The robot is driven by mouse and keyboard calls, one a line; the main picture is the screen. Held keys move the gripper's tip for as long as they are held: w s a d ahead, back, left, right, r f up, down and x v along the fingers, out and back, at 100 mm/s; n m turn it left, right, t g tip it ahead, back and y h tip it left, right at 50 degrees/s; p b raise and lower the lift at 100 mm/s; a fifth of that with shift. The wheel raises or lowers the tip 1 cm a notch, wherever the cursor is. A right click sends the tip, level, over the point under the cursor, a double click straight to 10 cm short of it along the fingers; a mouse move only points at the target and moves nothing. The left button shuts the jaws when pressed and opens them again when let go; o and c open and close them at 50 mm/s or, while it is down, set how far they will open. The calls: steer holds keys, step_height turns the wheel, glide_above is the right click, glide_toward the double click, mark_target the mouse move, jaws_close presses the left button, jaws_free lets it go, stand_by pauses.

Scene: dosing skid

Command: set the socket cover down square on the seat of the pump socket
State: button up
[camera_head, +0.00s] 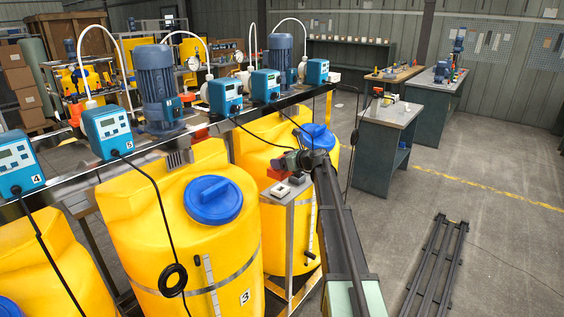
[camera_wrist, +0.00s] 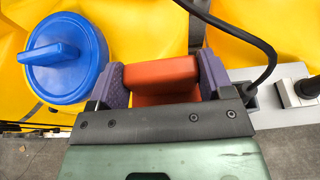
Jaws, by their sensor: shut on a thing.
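The socket cover (camera_wrist: 160,72) is an orange-red block. In the wrist view it sits between the two purple fingers of my gripper (camera_wrist: 160,82), which is shut on it. In the head view the red cover (camera_head: 276,174) shows just left of my gripper (camera_head: 287,163), close to the top of a small metal stand. A pale socket box with a dark middle (camera_head: 281,190) is on that stand top. In the wrist view, a similar box (camera_wrist: 301,92) shows at the right edge, beside the gripper. The seat under the cover is hidden, so I cannot tell whether they touch.
A yellow tank with a blue lid (camera_head: 214,200) stands left of the stand; another blue lid (camera_wrist: 66,57) is close left of my gripper. A black cable (camera_wrist: 265,45) runs close by the right finger. Blue pumps (camera_head: 265,85) line the rail behind. The floor at right is mostly clear.

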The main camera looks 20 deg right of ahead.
mark_target(287, 173)
steer(key=shift+f+b, duration=2.35)
steer(key=shift+f, duration=0.3)
steer(key=shift+f+b, duration=0.35)
steer(key=shift+b, duration=0.05)
steer(key=shift+f+b, duration=1.45)
steer(key=shift+f, duration=0.05)
steer(key=o, duration=0.9)
steer(key=shift+o, duration=0.2)
steer(key=p+v, duration=0.3)
steer(key=v, duration=0.8)
steer(key=shift+w, duration=0.1)
